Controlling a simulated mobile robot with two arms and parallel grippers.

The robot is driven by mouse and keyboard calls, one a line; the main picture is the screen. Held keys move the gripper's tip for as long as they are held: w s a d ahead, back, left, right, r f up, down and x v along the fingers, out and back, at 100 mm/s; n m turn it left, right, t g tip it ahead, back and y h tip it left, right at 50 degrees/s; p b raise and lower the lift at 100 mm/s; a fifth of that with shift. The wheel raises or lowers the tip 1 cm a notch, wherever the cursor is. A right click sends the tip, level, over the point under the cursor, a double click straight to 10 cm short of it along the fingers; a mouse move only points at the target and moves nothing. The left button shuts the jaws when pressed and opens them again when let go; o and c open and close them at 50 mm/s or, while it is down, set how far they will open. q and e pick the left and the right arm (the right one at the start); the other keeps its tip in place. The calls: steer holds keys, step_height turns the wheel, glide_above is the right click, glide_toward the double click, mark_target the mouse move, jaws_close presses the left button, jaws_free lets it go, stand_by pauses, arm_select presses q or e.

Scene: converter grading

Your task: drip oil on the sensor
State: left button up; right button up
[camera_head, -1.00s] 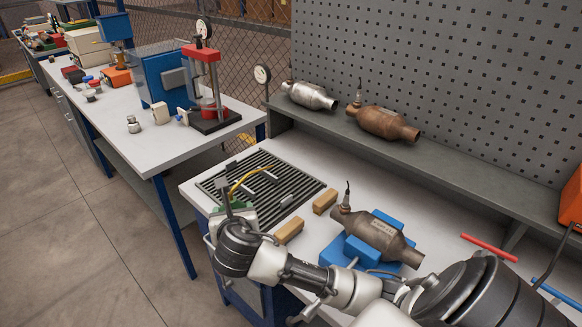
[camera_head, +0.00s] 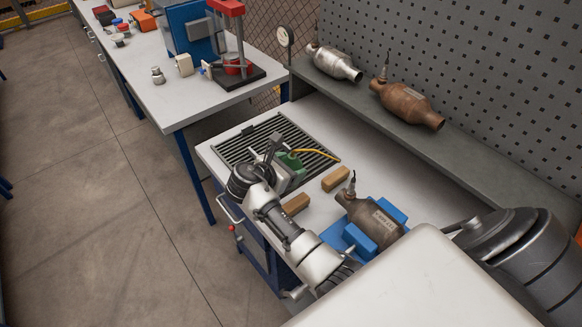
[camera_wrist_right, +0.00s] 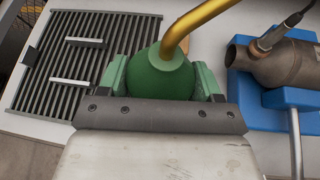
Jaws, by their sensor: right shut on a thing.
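My right gripper (camera_head: 284,160) is shut on a green oil can (camera_head: 292,163) with a long thin yellow spout (camera_head: 316,152). In the right wrist view the can (camera_wrist_right: 160,76) sits between the green fingers, and its spout bends up and right. The can is over the front right of the slatted grate (camera_head: 250,143). A brown converter (camera_head: 368,217) rests in a blue cradle (camera_head: 336,238) to the right. The sensor (camera_head: 352,182) stands up from its left end; it also shows in the right wrist view (camera_wrist_right: 282,32). The spout is apart from the sensor. My left gripper is not in view.
Two wooden blocks (camera_head: 336,179) (camera_head: 296,204) lie between the grate and the cradle. A silver converter (camera_head: 334,62) and a rusty one (camera_head: 407,104) lie on the shelf behind. A red press (camera_head: 233,60) stands on the left bench.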

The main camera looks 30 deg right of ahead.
steer(key=shift+f+m+b, duration=0.3)
steer(key=shift+b, duration=0.25)
steer(key=shift+w+f+t+y+b, duration=0.15)
steer(key=shift+t+y+b, duration=0.2)
steer(key=shift+b, duration=0.25)
steer(key=shift+f+m+t+y+b, duration=0.3)
steer(key=shift+m+b, duration=0.2)
steer(key=shift+b, duration=0.6)
steer(key=shift+r+p, duration=0.55)
steer(key=shift+p, duration=0.1)
steer(key=shift+s+d+r+m+t+y+p, duration=0.3)
steer(key=shift+s+r+m+t+y+p, duration=0.15)
steer(key=shift+m+t+y+p, duration=0.3)
steer(key=shift+m+p, duration=0.3)
steer(key=shift+m, duration=0.05)
